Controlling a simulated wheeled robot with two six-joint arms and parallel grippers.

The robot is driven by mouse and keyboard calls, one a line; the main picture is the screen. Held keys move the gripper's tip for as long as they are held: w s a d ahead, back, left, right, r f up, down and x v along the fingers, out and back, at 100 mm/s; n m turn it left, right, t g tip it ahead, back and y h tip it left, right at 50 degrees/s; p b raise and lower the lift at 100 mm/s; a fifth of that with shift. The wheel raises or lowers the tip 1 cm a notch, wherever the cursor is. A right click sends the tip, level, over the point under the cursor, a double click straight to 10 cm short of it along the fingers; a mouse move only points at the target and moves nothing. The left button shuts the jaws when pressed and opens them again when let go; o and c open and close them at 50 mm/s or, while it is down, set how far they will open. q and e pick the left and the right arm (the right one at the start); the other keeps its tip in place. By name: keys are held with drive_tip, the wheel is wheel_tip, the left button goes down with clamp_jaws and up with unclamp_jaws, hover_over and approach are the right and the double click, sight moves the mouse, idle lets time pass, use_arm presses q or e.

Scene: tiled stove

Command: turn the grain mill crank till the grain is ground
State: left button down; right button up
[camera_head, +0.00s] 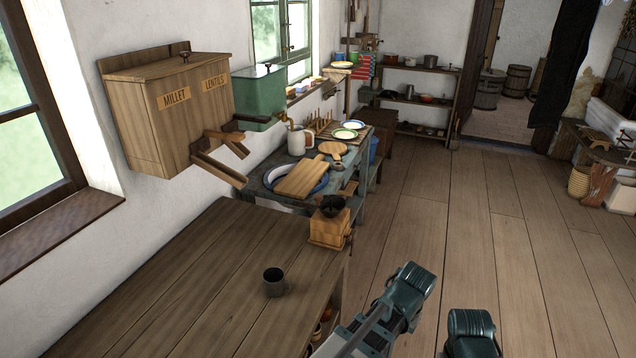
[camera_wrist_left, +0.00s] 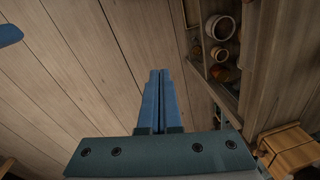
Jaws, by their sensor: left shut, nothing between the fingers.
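The grain mill (camera_head: 327,230) is a small wooden box with a dark bowl-shaped top. It stands upright at the far right corner of the wooden table; its crank is too small to make out clearly. A wooden box at the lower right of the left wrist view (camera_wrist_left: 288,150) looks like the same mill. My left gripper (camera_wrist_left: 160,75) is shut and empty, its blue fingers together, beside the table and apart from the mill, over the floor. Any grain inside the mill is hidden.
A dark mug (camera_head: 274,281) stands on the table (camera_head: 180,285). Pots (camera_wrist_left: 220,27) sit on the shelf under it. A wall box labelled millet and lentils (camera_head: 170,125) hangs above. Behind is a washing bench with a cutting board (camera_head: 302,177). The floor (camera_head: 470,210) to the right is clear.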

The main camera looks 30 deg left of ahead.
use_arm(q)
drive_tip(key=w+a+r+n+t+p, duration=0.1)
drive_tip(key=w+a+r+n+p, duration=0.5)
drive_tip(key=w+a+r+p, duration=0.8)
drive_tip(key=n+y+p, duration=0.1)
drive_tip(key=n+p, duration=0.4)
drive_tip(key=p, duration=0.5)
approach(316, 197)
drive_tip(key=s+d+r, duration=0.2)
drive_tip(key=s+d, duration=0.2)
drive_tip(key=d, duration=0.1)
drive_tip(key=shift+t, duration=0.4)
drive_tip(key=w+a+f+b, duration=0.1)
drive_tip(key=f+b, duration=0.2)
drive_tip(key=w+a+f+b, duration=0.1)
drive_tip(key=a+f+b, duration=0.1)
drive_tip(key=f+b, duration=0.1)
drive_tip(key=w+a+f+b, duration=0.2)
drive_tip(key=f+b, duration=0.1)
drive_tip(key=shift+w+a+f+b, duration=0.1)
drive_tip(key=shift+a+f+b, duration=0.05)
drive_tip(key=shift+f+b, duration=0.2)
drive_tip(key=shift+w+a+y, duration=0.3)
drive_tip(key=shift+a, duration=0.1)
drive_tip(key=shift+a+m, duration=0.35)
drive_tip(key=shift+m, duration=0.15)
